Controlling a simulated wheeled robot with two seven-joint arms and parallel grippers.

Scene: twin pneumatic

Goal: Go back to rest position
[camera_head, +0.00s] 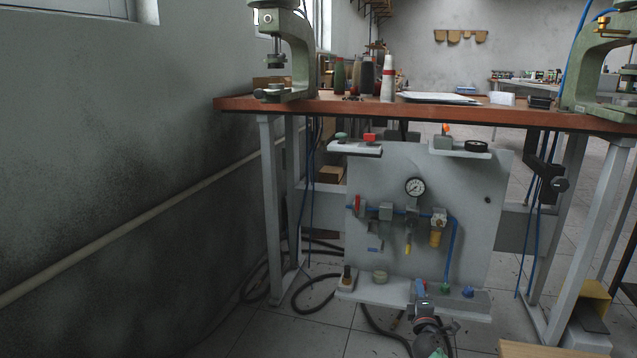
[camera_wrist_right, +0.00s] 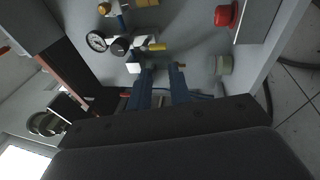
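My right gripper (camera_head: 421,291) is low in the middle of the head view, in front of the panel's lower shelf. In the right wrist view its two blue fingers (camera_wrist_right: 160,82) stand apart with a gap between them. I see nothing held in the gap. My left gripper does not show in either view. The grey pneumatic panel (camera_head: 400,256) stands upright under the workbench, with a round gauge (camera_head: 415,187), a red valve handle (camera_head: 357,204) and a yellow-bottomed filter (camera_head: 436,235). The gauge also shows in the right wrist view (camera_wrist_right: 97,41).
The wooden workbench top (camera_head: 340,105) overhangs the panel. Dark hoses (camera_head: 305,290) lie on the floor. The tiled floor at lower left is mostly clear.

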